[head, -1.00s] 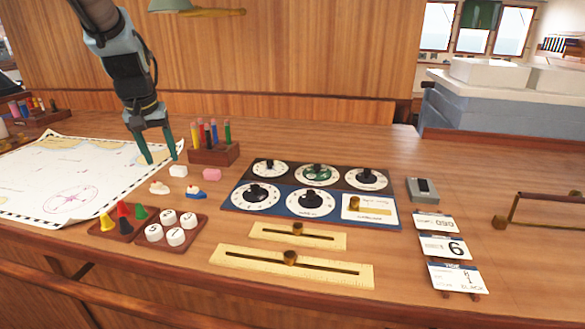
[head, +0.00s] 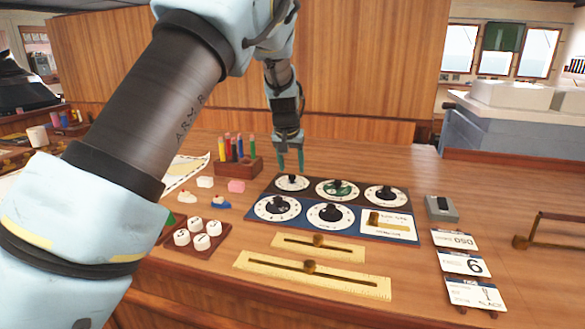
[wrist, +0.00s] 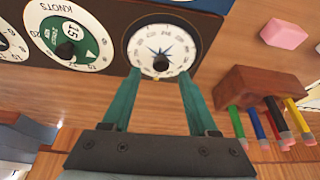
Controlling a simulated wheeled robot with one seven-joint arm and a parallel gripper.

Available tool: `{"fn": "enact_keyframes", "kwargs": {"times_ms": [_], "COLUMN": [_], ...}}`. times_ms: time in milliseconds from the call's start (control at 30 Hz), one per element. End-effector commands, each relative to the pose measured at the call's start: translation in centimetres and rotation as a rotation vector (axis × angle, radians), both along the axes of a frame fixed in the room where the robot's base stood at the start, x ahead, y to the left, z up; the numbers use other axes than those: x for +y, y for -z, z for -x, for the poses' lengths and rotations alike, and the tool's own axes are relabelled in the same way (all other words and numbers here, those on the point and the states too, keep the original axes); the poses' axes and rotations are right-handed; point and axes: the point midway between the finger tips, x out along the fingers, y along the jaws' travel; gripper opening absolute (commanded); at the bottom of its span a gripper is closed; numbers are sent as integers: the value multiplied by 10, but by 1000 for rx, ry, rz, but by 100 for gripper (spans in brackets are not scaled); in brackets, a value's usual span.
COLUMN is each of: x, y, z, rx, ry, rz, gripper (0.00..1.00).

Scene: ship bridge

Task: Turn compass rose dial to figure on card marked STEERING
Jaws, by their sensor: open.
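The compass rose dial (wrist: 162,48) is a white round dial with a blue star and a dark knob, in the wrist view. In the head view it appears to be the back-left dial (head: 292,183) of the panel. My gripper (wrist: 152,76) is open and empty, its green fingers pointing at the dial's near edge with the knob between their lines. In the head view my gripper (head: 290,160) hangs just behind and above that dial. Cards lie at the right; the top one (head: 455,240) carries three digits. Their headings are too small to read, so I cannot tell which says STEERING.
Other dials share the panel, including the green KNOTS dial (wrist: 68,42). A wooden pencil block (head: 240,166) stands left of my gripper, with a pink eraser (head: 236,186) nearby. Two brass sliders (head: 318,244) lie in front. My arm covers the left of the head view.

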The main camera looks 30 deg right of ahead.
Motion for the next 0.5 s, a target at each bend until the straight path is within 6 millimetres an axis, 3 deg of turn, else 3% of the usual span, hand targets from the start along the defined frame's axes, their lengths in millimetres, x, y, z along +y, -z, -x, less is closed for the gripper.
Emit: {"fn": "enact_keyframes", "kwargs": {"times_ms": [200, 500], "x": [-5, -7], "y": [22, 26], "z": [-7, -8], "rx": [1, 0], "ry": [1, 0], "rz": [-2, 0], "gripper": [60, 60]}}
